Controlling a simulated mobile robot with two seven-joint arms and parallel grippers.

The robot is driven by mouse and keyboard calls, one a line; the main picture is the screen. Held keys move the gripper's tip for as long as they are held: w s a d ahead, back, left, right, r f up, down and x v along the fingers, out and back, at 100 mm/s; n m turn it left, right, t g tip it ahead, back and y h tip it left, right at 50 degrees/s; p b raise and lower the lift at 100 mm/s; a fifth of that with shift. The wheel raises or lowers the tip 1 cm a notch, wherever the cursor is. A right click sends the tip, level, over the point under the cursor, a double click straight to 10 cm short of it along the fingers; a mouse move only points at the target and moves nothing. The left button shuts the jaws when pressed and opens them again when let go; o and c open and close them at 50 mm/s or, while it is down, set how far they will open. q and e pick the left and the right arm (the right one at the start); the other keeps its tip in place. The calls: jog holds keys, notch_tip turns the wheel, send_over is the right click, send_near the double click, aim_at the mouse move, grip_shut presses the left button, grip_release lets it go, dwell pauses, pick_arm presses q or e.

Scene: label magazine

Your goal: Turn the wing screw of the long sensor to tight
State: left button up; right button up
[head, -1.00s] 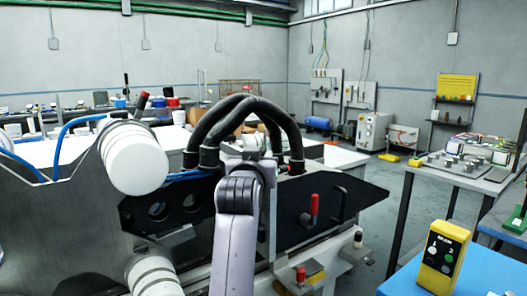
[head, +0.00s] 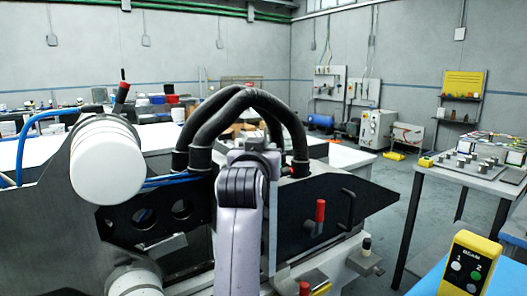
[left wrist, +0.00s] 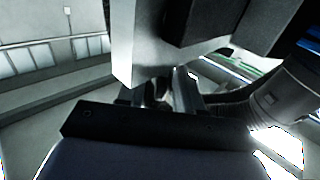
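In the left wrist view my left gripper (left wrist: 158,98) reaches in under a pale metal block, with its dark body across the lower part. Small dark and metallic parts lie between and around the fingertips, too shadowed to tell whether the fingers are closed on anything. In the head view a grey arm link of mine stands up at the middle and hides part of the machine (head: 340,205); its gripper is hidden. I cannot pick out the long sensor or its wing screw in either view. My right gripper is not in view.
Black hoses (head: 240,105) arch over the machine, close to my arm. A red-handled lever (head: 320,212) stands on its dark side plate. White rollers (head: 107,160) are at left. A yellow button box (head: 467,262) is at lower right. Open floor (head: 400,180) lies behind.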

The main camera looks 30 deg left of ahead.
pick_arm(q)
jog(key=shift+s, duration=0.1)
grip_shut()
jog(key=shift+r+m+t+h+p, duration=0.2)
jog(key=shift+m+t+h+p, duration=0.2)
jog(key=shift+m+h+p, duration=0.55)
jog(key=m+h+p, duration=0.1)
jog(key=h+p, duration=0.1)
jog(key=h, duration=0.1)
jog(key=shift+a+m+t, duration=0.1)
jog(key=shift+m+t, duration=0.15)
jog(key=shift+t, duration=0.05)
jog(key=m+h, duration=0.2)
jog(key=h, duration=0.1)
jog(key=shift+f, duration=0.15)
jog(key=shift+m+h, duration=1.1)
jog(key=shift+h, duration=0.75)
jog(key=shift+m+h, duration=0.3)
jog(key=shift+h, duration=0.2)
